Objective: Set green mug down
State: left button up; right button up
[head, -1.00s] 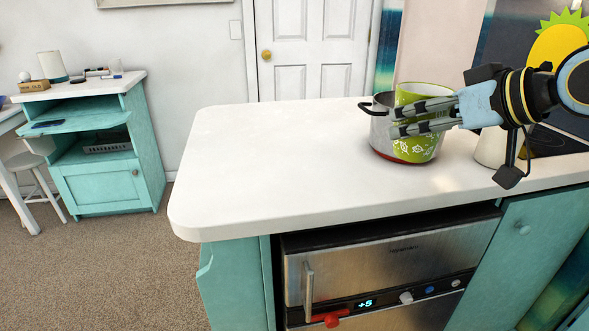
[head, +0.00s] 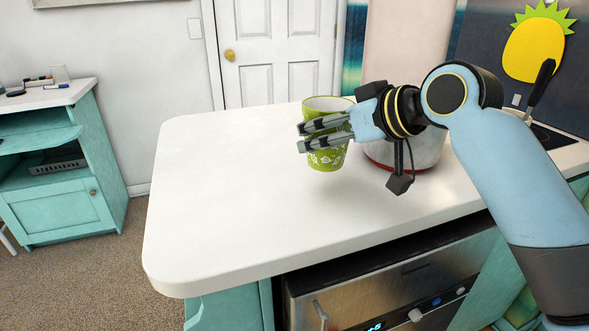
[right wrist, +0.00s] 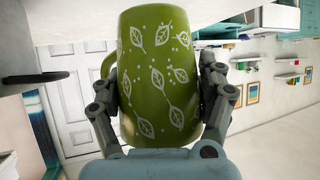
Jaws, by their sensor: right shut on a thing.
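The green mug (head: 325,160) with a white leaf pattern is upright over the white countertop (head: 230,190) in the head view. My right gripper (head: 302,138) is shut on the mug, its fingers across the mug's side. A soft shadow lies on the counter beneath; the mug appears a little above the surface. In the right wrist view the mug (right wrist: 160,75) fills the middle between both fingers, and its handle shows at the left. My left gripper is not in view.
A metal pot (head: 420,150) with a red base stands just right of the mug, partly hidden by my right arm. The counter left of the mug is clear to its rounded edge. An oven (head: 400,280) sits below the counter.

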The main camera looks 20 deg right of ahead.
jog(key=a+f, duration=0.1)
jog(key=f, duration=0.1)
jog(key=w+a+f, duration=0.1)
jog(key=a+f, duration=0.2)
jog(key=f, duration=0.2)
jog(key=shift+w+a, duration=0.35)
jog(key=shift+a, duration=0.05)
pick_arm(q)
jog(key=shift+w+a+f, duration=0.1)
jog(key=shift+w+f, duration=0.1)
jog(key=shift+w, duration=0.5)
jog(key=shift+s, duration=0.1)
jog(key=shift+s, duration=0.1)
pick_arm(e)
jog(key=o, duration=1.6)
jog(key=shift+o, duration=0.2)
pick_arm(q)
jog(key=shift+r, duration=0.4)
pick_arm(e)
jog(key=v, duration=1.2)
